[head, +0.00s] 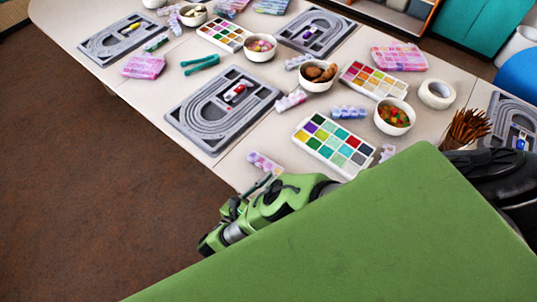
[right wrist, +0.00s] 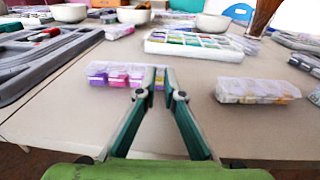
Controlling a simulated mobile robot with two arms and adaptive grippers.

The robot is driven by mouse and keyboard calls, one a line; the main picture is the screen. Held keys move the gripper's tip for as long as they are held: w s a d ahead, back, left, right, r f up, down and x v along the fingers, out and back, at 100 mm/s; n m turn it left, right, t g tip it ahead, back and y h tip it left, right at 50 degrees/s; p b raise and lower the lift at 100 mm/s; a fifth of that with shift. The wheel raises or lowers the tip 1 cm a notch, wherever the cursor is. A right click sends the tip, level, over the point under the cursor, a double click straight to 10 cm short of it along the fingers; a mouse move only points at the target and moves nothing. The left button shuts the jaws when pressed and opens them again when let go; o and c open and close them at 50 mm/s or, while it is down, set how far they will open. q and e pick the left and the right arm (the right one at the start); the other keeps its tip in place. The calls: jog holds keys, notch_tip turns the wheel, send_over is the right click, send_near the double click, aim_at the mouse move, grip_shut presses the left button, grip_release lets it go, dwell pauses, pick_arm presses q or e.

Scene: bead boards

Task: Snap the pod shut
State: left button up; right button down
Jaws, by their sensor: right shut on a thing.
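A small pod with purple and pink compartments (right wrist: 118,75) lies near the table's front edge in the right wrist view. It also shows in the head view (head: 264,162), just beyond my right gripper (head: 262,182). In the right wrist view my right gripper (right wrist: 158,82) has its dark green fingers drawn close together at the pod's right end, shut on it. The fingers cover that end, and I cannot tell how its lids stand. The pod rests on the table. My left gripper is not in view.
Another clear pod (right wrist: 257,91) lies to the right. A white bead palette (head: 333,143) stands behind, and a grey bead board (head: 190,128) lies to the left. A cup of brown sticks (head: 448,143) stands at right. Bare tabletop (right wrist: 60,125) lies at the front left.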

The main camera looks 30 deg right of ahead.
jog(key=shift+s+f, duration=0.1)
jog(key=shift+f, duration=0.05)
jog(key=c, duration=2.1)
grip_release()
jog(key=shift+c, duration=0.2)
jog(key=shift+r, duration=0.25)
